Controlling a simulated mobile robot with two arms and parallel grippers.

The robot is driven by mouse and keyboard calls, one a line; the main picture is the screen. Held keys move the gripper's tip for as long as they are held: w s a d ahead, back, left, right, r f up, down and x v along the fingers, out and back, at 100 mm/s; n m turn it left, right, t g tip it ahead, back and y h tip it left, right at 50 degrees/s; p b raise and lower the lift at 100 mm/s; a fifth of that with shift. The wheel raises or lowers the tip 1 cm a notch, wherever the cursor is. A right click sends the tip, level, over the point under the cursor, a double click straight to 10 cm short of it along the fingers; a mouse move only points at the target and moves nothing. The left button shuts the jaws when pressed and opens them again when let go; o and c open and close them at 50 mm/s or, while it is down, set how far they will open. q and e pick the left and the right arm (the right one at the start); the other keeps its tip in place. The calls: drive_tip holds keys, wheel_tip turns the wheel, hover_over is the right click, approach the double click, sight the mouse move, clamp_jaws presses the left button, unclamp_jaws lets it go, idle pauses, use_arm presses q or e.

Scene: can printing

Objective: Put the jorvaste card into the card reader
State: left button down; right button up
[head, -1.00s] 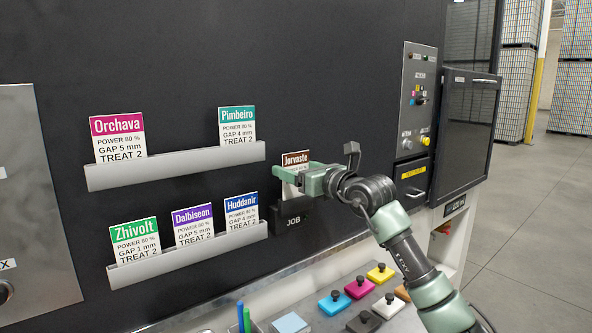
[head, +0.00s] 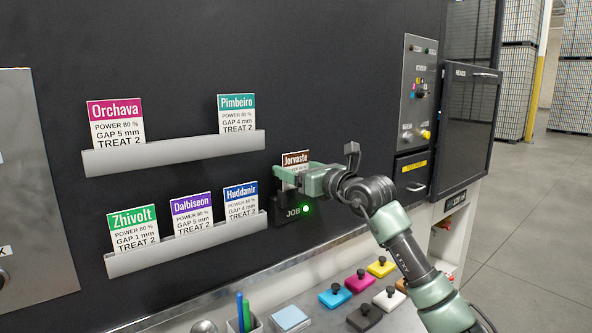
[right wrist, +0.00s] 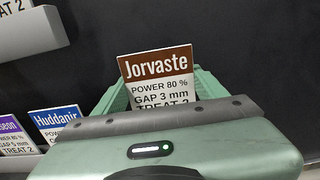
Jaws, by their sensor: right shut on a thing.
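The Jorvaste card (head: 295,158), white with a brown header, stands upright at the card reader (head: 287,210), a dark box marked JOB on the black panel. A green light glows on the reader. My right gripper (head: 287,178) is shut on the card, just above the reader. The card's lower part is hidden by the gripper and the reader. In the right wrist view the card (right wrist: 158,78) rises between the green fingers (right wrist: 155,95). My left gripper is not in view.
An upper rack (head: 175,153) holds the Orchava and Pimbeiro cards. A lower rack (head: 190,246) holds Zhivolt, Dalbiseon and Huddanir, close left of the reader. A control panel (head: 417,95) stands to the right. Coloured blocks with knobs (head: 361,282) lie on the ledge below.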

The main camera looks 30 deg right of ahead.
drive_tip(key=shift+f+b, duration=0.35)
drive_tip(key=shift+f, duration=0.15)
drive_tip(key=o, duration=1.4)
drive_tip(key=shift+r, duration=0.1)
drive_tip(key=s+b, duration=0.1)
drive_tip(key=s, duration=0.1)
drive_tip(key=s+b, duration=0.1)
drive_tip(key=s, duration=0.2)
drive_tip(key=s+b, duration=0.1)
drive_tip(key=s, duration=0.1)
drive_tip(key=shift+s+d, duration=0.25)
drive_tip(key=shift+s, duration=0.15)
